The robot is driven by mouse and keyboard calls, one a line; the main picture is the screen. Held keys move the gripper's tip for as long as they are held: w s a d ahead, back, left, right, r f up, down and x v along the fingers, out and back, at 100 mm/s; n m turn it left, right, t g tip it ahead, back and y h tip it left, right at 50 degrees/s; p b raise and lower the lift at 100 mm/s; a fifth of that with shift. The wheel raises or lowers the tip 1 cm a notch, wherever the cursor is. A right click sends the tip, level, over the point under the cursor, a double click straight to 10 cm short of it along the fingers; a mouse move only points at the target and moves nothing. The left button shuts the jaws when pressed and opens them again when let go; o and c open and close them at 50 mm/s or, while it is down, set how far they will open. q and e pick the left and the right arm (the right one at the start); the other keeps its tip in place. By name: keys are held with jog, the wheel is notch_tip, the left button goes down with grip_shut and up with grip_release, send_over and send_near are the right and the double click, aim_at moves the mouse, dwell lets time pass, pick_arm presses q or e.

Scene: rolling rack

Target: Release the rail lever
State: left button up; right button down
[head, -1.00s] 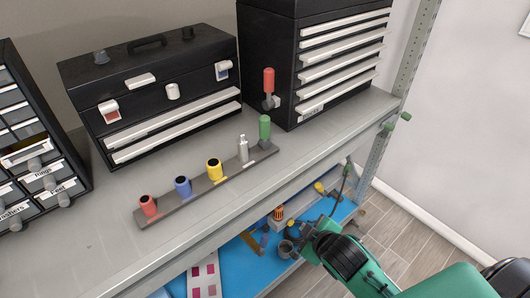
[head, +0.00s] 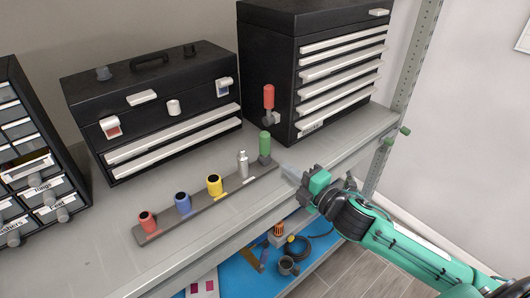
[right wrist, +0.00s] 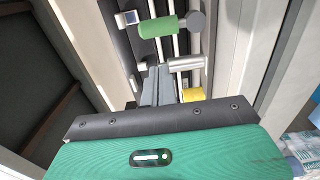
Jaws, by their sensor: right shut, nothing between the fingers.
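A dark rail (head: 208,203) lies on the grey bench top. Along it stand a red piece (head: 148,222), a blue one (head: 183,203), a yellow one (head: 214,186), a silver one (head: 243,165) and, at its right end, a green one (head: 265,145). A red upright handle (head: 269,97) stands behind the green piece, beside the drawer chest. I cannot tell which is the lever. My right gripper (head: 289,170) is shut and empty, just right of the rail's end. In the right wrist view its fingers (right wrist: 157,72) point toward the green piece (right wrist: 158,27) and silver piece (right wrist: 186,63). My left gripper is not in view.
A black toolbox (head: 150,100) and a black drawer chest (head: 320,60) stand at the back. A small-drawer cabinet (head: 35,155) is at the left. The blue lower shelf (head: 240,278) holds loose items. Green knobs (head: 405,131) sit near the metal upright. The front bench strip is clear.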

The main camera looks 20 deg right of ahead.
aim_at(265, 149)
jog(key=shift+w, duration=0.15)
jog(key=p+x, duration=0.3)
jog(key=x, duration=0.5)
jog(key=shift+w+a+r, duration=0.1)
jog(key=shift+w+a, duration=0.05)
jog(key=shift+w, duration=0.2)
jog(key=shift+w+a+p, duration=0.25)
jog(key=shift+w+p, duration=0.05)
jog(key=shift+w, duration=0.15)
